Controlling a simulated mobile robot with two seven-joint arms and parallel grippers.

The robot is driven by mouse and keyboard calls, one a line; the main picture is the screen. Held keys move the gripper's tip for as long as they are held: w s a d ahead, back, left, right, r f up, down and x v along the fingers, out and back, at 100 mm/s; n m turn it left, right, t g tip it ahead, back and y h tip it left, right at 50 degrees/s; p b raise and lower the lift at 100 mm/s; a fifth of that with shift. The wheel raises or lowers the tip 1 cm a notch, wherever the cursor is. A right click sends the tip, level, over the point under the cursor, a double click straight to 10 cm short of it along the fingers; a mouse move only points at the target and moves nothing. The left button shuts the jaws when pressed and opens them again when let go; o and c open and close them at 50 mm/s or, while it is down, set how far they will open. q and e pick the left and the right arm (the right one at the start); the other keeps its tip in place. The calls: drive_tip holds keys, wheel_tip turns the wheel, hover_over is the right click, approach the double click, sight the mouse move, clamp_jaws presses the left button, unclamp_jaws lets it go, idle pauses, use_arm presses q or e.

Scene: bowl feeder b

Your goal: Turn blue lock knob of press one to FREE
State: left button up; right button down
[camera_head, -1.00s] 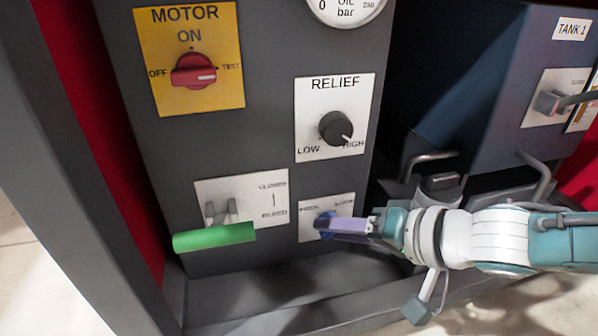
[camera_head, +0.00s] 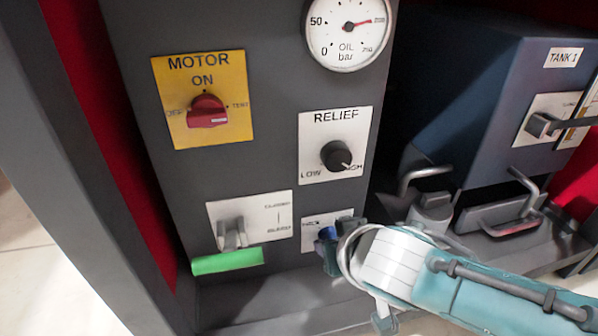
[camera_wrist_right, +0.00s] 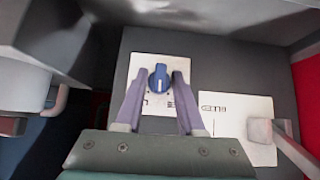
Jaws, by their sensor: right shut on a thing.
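The blue lock knob (camera_wrist_right: 160,80) stands on a white label plate low on the dark press panel. In the right wrist view its white mark points down the picture. My right gripper (camera_wrist_right: 161,76) has one finger on each side of the knob and is shut on it. In the head view my right gripper (camera_head: 327,247) and wrist cover most of the knob and part of its plate (camera_head: 318,220). The plate's words are too small or covered to read. My left gripper is in neither view.
A green handle (camera_head: 228,262) projects below the CLOSED/BLEED plate (camera_head: 265,215), left of my right gripper. Above are the RELIEF knob (camera_head: 336,155), the red MOTOR knob (camera_head: 206,112) and the oil gauge (camera_head: 347,30). The blue tank (camera_head: 480,110) with grey handles stands at the right.

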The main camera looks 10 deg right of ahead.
drive_tip(key=h+b, duration=0.1)
drive_tip(key=n+h+b, duration=0.1)
drive_tip(key=h+b, duration=0.1)
drive_tip(key=shift+a+f+n, duration=0.3)
drive_tip(key=shift+n, duration=0.1)
drive_tip(key=shift+r+n+t+h+b, duration=0.15)
drive_tip(key=shift+n+t+h+b, duration=0.4)
drive_tip(key=shift+h+b, duration=0.7)
drive_tip(key=shift+g, duration=0.25)
drive_tip(key=c, duration=0.8)
unclamp_jaws()
drive_tip(key=shift+c, duration=0.2)
drive_tip(key=shift+a+r, duration=0.1)
